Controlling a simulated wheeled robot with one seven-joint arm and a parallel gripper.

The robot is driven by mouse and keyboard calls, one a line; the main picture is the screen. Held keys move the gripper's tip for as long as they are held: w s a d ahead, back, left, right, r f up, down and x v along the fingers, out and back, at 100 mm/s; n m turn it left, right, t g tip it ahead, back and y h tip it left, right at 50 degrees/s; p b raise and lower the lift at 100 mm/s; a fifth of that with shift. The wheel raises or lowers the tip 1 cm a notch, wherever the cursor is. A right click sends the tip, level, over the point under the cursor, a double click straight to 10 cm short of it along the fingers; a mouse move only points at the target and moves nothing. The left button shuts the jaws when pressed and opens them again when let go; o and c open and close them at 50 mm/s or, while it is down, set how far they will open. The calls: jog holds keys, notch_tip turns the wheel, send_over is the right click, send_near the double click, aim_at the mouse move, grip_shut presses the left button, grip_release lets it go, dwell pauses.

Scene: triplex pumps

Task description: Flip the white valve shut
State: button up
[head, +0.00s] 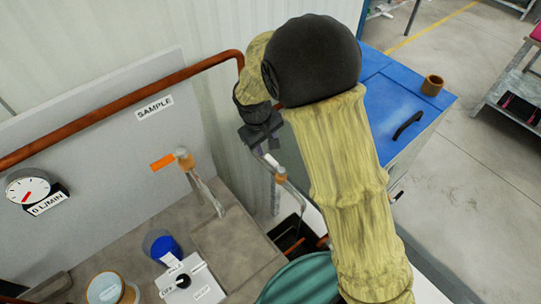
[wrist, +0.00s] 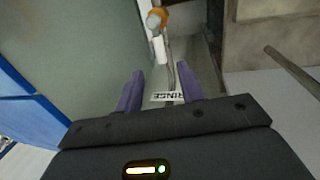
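A small white piece, perhaps the white valve (head: 272,160), shows just below the fingers, next to a copper-topped spout (head: 281,176). In the wrist view a white upright piece (wrist: 159,48) stands under an orange-copper cap (wrist: 156,18), beyond the fingertips. A RINSE label (wrist: 170,97) shows between the fingers, partly hidden. I cannot tell the valve's setting.
A second copper-topped spout (head: 184,160) stands left under the SAMPLE label (head: 154,108). A blue cabinet (head: 390,100) with a brown cup (head: 432,85) stands right.

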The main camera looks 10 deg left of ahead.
aim_at(271, 160)
jog(key=f, duration=0.5)
jog(key=w+d+f+p, duration=0.1)
jog(key=f, duration=0.2)
jog(key=shift+w, duration=0.1)
grip_shut()
